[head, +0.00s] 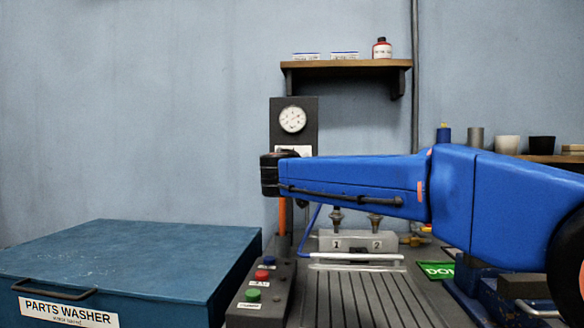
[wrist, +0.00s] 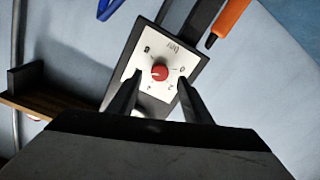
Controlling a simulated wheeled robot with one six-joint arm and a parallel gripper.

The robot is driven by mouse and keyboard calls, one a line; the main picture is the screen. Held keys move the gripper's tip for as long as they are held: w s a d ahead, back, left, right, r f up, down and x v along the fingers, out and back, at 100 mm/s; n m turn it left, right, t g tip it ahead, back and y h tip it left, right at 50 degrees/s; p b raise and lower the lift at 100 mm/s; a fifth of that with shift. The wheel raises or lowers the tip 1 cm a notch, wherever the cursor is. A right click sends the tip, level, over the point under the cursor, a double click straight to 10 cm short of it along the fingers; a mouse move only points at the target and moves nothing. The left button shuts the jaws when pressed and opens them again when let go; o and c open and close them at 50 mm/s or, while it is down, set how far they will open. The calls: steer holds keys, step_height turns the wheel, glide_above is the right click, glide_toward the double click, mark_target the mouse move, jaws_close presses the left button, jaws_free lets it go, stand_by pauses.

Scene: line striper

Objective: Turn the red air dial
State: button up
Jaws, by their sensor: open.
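The red air dial (wrist: 159,72) shows in the wrist view as a round red knob on a white plate (wrist: 147,54) with printed marks. The plate is fixed to a dark panel. My gripper (wrist: 158,78) is open, with one dark finger on each side of the dial in the picture. The fingers look apart from the knob; I cannot tell how far they are from the plate. In the head view the dial is hidden behind my blue arm and dark wrist, and only a strip of the white plate (head: 292,149) shows below the round gauge (head: 292,119).
A wall shelf (head: 345,66) with a red bottle (head: 382,48) is above right. A button box (head: 262,291), a numbered fixture (head: 357,241) and a blue parts washer (head: 130,262) stand below. The wall at left is clear.

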steer(key=s, duration=1.3)
steer(key=shift+s, duration=0.15)
